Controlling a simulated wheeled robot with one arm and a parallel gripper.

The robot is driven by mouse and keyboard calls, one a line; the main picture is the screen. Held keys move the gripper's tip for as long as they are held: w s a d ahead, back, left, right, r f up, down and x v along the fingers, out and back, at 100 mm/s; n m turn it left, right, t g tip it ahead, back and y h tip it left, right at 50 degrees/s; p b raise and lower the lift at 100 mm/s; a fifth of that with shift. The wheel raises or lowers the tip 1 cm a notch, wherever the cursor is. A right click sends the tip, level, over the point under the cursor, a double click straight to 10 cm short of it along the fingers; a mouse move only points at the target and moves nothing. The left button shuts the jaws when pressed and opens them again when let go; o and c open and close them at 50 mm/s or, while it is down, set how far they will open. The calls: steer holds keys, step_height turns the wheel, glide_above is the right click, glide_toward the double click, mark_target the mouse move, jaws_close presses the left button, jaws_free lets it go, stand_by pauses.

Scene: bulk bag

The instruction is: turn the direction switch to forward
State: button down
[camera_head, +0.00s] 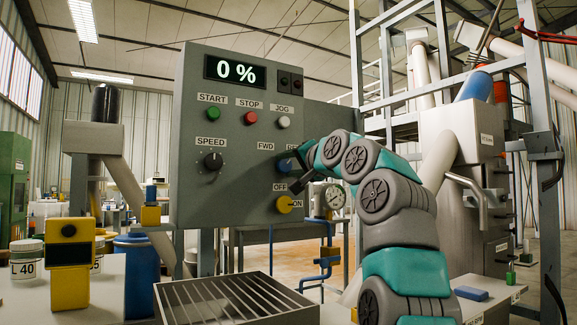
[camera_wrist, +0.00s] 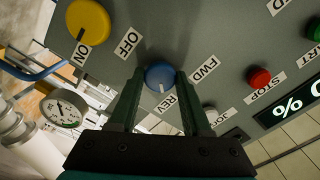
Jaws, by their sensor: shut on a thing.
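The direction switch is a blue round knob (camera_head: 284,165) on the grey control panel (camera_head: 225,195), below the FWD label; my gripper partly hides the REV label there. In the wrist view the blue knob (camera_wrist: 160,74) sits between my two dark green fingertips, and its white mark points toward the REV label (camera_wrist: 168,105). The FWD label (camera_wrist: 205,68) lies on the other side, by the right finger. My gripper (camera_wrist: 160,82) is shut on the knob; it also shows at the panel's right side in the head view (camera_head: 291,167).
A yellow ON/OFF knob (camera_head: 284,204) is just below the switch. A black speed knob (camera_head: 213,161) and green, red and white buttons are to the left and above. The display (camera_head: 235,70) reads 0 %. A metal grate (camera_head: 235,300) lies below.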

steer(key=n, duration=0.3)
steer(key=shift+n, duration=0.4)
steer(key=n, duration=0.3)
steer(key=shift+n, duration=0.3)
steer(key=n+p, duration=0.2)
steer(key=n, duration=0.3)
steer(key=shift+r, duration=0.1)
steer(key=shift+n+p, duration=0.6)
steer(key=shift+n, duration=1)
steer(key=shift+c, duration=1.8)
jaws_free()
